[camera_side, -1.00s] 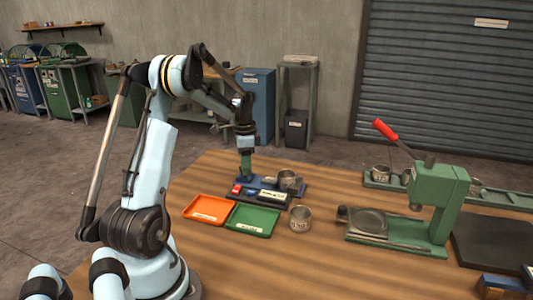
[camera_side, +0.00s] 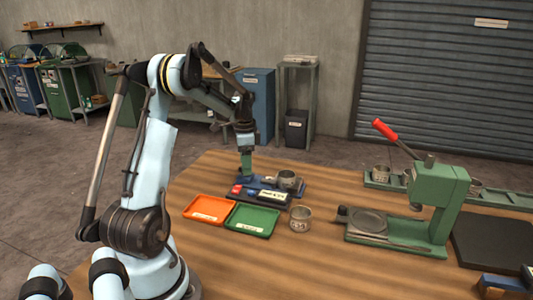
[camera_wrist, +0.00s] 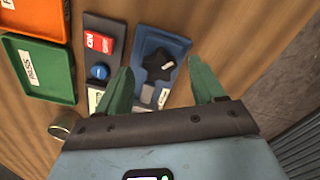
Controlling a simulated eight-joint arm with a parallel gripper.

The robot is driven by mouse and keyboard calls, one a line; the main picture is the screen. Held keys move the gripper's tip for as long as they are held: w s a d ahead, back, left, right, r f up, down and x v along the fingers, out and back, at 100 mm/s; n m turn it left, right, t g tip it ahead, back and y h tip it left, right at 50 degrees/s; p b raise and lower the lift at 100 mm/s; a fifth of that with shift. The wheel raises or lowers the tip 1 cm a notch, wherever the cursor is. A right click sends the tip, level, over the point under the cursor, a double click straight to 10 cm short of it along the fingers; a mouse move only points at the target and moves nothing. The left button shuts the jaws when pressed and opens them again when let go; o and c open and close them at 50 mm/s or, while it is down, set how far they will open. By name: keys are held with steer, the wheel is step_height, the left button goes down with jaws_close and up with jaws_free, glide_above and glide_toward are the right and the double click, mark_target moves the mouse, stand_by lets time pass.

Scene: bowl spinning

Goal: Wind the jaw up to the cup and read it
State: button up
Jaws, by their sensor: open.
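My gripper (camera_side: 246,174) is upright over the left end of the dark gauge on the table. In the wrist view, my gripper (camera_wrist: 160,66) has its two green fingers apart, on either side of a black star-shaped knob (camera_wrist: 153,62) on a blue plate (camera_wrist: 179,45). I cannot tell whether they touch the knob. A metal cup (camera_side: 288,179) sits at the gauge's back right. The moving jaw and its gap to the cup are too small to make out. The gauge's pale display (camera_side: 270,195) faces front, but its figures are unreadable.
An orange tray (camera_side: 207,221) and a green tray (camera_side: 236,231) lie in front of the gauge. A loose metal cup (camera_side: 300,231) stands right of the green tray. A green press (camera_side: 440,208) with a red handle stands farther right. Bare wood lies between the loose cup and press.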

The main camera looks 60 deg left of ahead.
step_height(320, 180, up, 12)
steer(key=shift+f, duration=0.25)
steer(key=shift+d, duration=0.15)
